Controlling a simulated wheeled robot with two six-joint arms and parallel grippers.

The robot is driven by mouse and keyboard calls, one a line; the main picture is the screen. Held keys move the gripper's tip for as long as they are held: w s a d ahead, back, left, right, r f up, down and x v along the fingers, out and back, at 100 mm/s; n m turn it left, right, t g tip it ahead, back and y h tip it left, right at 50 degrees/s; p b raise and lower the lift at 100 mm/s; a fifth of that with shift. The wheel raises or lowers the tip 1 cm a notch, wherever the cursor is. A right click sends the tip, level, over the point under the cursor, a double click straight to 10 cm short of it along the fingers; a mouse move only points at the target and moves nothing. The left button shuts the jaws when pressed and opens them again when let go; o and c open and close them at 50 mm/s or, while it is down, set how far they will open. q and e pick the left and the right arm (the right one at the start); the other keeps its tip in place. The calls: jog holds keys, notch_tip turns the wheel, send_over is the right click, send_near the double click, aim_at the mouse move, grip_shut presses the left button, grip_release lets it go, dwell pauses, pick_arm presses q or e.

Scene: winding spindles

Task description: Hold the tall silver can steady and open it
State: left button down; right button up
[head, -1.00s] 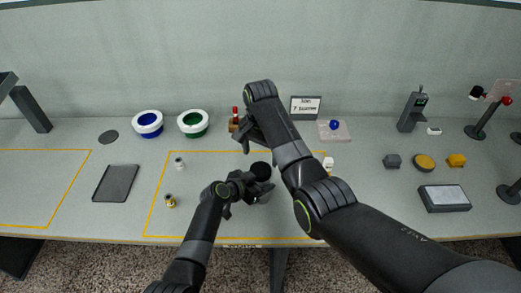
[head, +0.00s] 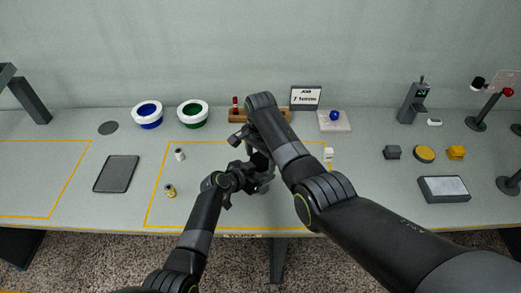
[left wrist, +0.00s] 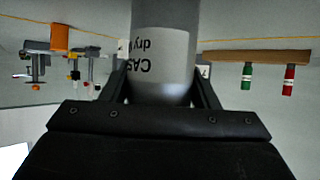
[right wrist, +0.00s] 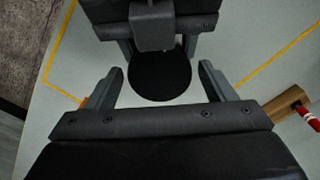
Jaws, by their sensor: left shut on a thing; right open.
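The tall silver can (left wrist: 163,52), with a printed label, stands between the fingers of my left gripper (left wrist: 160,92), which is shut on its side. In the head view my left gripper (head: 260,180) is at the middle of the table, and the arms hide most of the can. The can's round black lid (right wrist: 160,76) shows in the right wrist view, between and beyond the fingertips of my right gripper (right wrist: 160,82). My right gripper is open, with a gap on both sides of the lid. In the head view it is above the can and partly hidden.
A wooden rack (head: 238,115) with a red-capped item stands behind. A small white bottle (head: 328,155) stands right of the can. A blue ring bowl (head: 147,115), a green one (head: 193,113) and a dark tray (head: 117,174) are left. The table front is clear.

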jog(key=shift+f, duration=0.15)
jog(key=c, duration=1)
jog(key=n, duration=0.6)
jog(key=shift+n, duration=0.4)
jog(key=o, duration=1.1)
jog(key=shift+r, duration=2.3)
pick_arm(q)
jog(key=shift+c, duration=2.2)
grip_release()
